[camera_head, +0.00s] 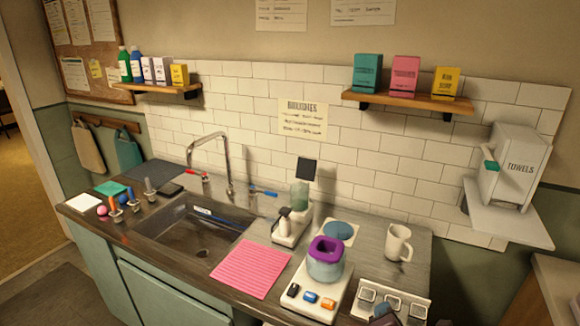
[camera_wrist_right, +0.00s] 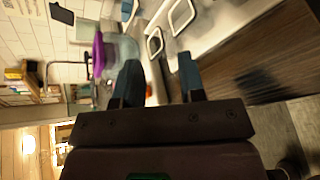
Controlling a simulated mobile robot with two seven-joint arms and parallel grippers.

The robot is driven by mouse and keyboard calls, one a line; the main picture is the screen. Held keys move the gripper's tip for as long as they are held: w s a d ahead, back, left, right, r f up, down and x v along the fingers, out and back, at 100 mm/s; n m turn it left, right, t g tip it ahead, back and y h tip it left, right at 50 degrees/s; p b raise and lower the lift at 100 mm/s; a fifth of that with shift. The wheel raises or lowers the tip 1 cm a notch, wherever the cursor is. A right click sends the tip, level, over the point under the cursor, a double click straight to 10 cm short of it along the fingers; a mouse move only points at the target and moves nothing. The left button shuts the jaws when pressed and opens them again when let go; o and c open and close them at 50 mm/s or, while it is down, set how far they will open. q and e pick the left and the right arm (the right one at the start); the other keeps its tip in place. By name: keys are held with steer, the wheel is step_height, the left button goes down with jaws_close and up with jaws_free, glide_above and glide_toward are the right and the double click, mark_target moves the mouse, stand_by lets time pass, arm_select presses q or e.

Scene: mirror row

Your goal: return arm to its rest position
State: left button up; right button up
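My right gripper (camera_wrist_right: 160,78) shows in the right wrist view with its two dark fingers apart and nothing between them. It is near the counter's front edge, with the dark cabinet front (camera_wrist_right: 240,80) to its right. My left gripper is in neither view.
A purple-rimmed container (camera_head: 325,258) stands on a white base (camera_head: 318,290) close to the right gripper. A white mug (camera_head: 398,243), pink mat (camera_head: 250,269) and sink (camera_head: 195,235) lie beyond. A towel dispenser (camera_head: 515,165) is at right.

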steer(key=m, duration=0.2)
steer(key=a+m+y, duration=0.1)
steer(key=m, duration=0.1)
steer(key=m+y, duration=0.1)
steer(key=m, duration=0.1)
steer(key=shift+s+a+f, duration=0.2)
steer(key=shift+s+f, duration=0.05)
steer(key=shift+f, duration=0.05)
steer(key=s+m, duration=0.1)
steer(key=m, duration=0.1)
steer(key=s+f+m+y, duration=0.1)
steer(key=m, duration=0.2)
steer(key=s+m+y, duration=0.1)
steer(key=m, duration=0.1)
steer(key=shift+s+d+f, duration=0.1)
steer(key=shift+d+f, duration=0.15)
steer(key=shift+f, duration=0.15)
steer(key=s+d+f+m, duration=0.2)
steer(key=s+f+m, duration=0.1)
steer(key=s, duration=0.2)
steer(key=s+d+f+m+g+h+b, duration=0.1)
steer(key=s+d+f+m, duration=0.1)
steer(key=s, duration=0.3)
steer(key=s+d+f+m, duration=0.3)
steer(key=s+f+m, duration=0.1)
steer(key=s, duration=0.1)
steer(key=shift+s+f+g, duration=0.25)
steer(key=shift+s+g, duration=0.1)
steer(key=shift+g, duration=0.05)
steer(key=shift+a, duration=0.1)
